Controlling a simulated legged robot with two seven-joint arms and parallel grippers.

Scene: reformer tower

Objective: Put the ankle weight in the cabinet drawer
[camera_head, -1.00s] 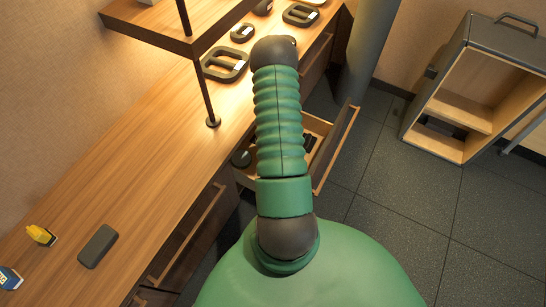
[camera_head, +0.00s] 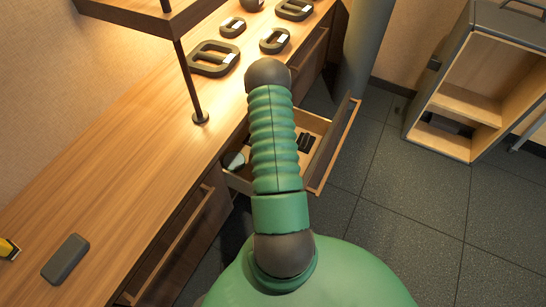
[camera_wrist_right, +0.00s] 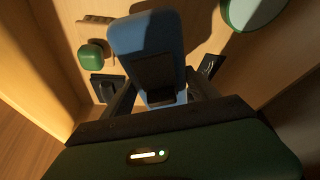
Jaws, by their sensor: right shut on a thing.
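In the right wrist view, my right gripper (camera_wrist_right: 163,84) is shut on a blue, rounded, block-like thing with a dark patch, which I take for the ankle weight (camera_wrist_right: 143,36). The ankle weight is over or inside the wooden drawer (camera_wrist_right: 38,60); whether it touches the bottom I cannot tell. In the head view the cabinet drawer (camera_head: 336,143) stands pulled open below the counter. A green ribbed part of my body covers its middle, and my right gripper cannot be made out there. My left gripper is in neither view.
In the wrist view, a green rounded thing (camera_wrist_right: 91,55) and a green-rimmed disc (camera_wrist_right: 254,8) are in the drawer. In the head view, several dark handled things lie on the counter (camera_head: 110,195), with a grey slab (camera_head: 66,259). An open-fronted box (camera_head: 470,100) stands at right; floor between is clear.

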